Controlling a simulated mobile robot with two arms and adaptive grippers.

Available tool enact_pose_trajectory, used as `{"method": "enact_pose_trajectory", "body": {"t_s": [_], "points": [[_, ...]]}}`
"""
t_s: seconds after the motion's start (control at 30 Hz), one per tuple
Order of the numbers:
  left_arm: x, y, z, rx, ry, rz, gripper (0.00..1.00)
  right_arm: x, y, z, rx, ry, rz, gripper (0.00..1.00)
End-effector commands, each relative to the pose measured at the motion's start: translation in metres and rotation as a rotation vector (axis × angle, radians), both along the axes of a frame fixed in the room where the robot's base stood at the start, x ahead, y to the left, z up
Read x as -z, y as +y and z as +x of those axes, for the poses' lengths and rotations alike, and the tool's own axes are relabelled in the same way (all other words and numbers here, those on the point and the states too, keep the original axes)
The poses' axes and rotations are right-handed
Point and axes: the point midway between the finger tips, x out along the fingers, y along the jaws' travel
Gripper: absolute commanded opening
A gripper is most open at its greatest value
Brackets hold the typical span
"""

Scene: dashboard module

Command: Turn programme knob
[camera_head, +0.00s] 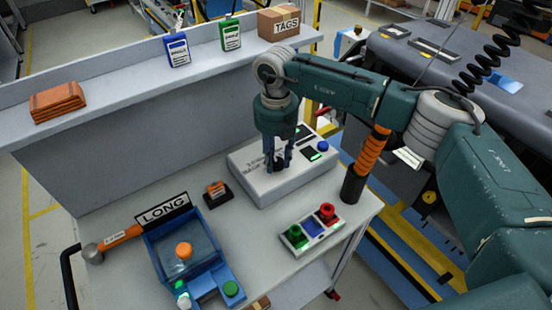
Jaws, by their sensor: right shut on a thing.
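A light grey control box (262,183) lies on the bench at the right. It has a blue button (322,146) and small panels with a lit green display on its top. My right gripper (280,165) points down over the left part of the box. Its fingers are closed around the dark programme knob (279,162), which they largely hide. The knob's setting cannot be read. My left gripper is not in view.
A panel (312,231) with green and red knobs stands in front of the box. A blue fixture (180,238), a hammer (112,243) and an orange-topped black block (217,192) are to the left. An orange-handled tool stands in a dark holder (353,186) at the right.

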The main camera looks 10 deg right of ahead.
Motion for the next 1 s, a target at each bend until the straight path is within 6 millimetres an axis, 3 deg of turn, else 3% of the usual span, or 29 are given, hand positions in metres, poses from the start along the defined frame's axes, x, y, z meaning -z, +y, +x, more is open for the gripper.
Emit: {"method": "enact_pose_trajectory", "body": {"t_s": [0.4,0.43,0.53,0.83,1.0], "points": [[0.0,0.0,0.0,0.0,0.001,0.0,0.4,-0.002,-0.001,0.002,0.008,-0.005,0.0,0.05],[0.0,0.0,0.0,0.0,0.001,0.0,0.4,-0.002,-0.001,0.002,0.008,-0.005,0.0,0.33],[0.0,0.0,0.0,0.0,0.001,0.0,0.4,-0.002,-0.001,0.002,0.008,-0.004,0.001,0.51],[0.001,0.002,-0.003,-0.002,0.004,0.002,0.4,-0.002,0.0,0.001,0.006,-0.002,0.0,0.51],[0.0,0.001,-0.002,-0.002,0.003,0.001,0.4,-0.02,0.0,0.001,0.007,-0.004,0.001,0.51]]}}
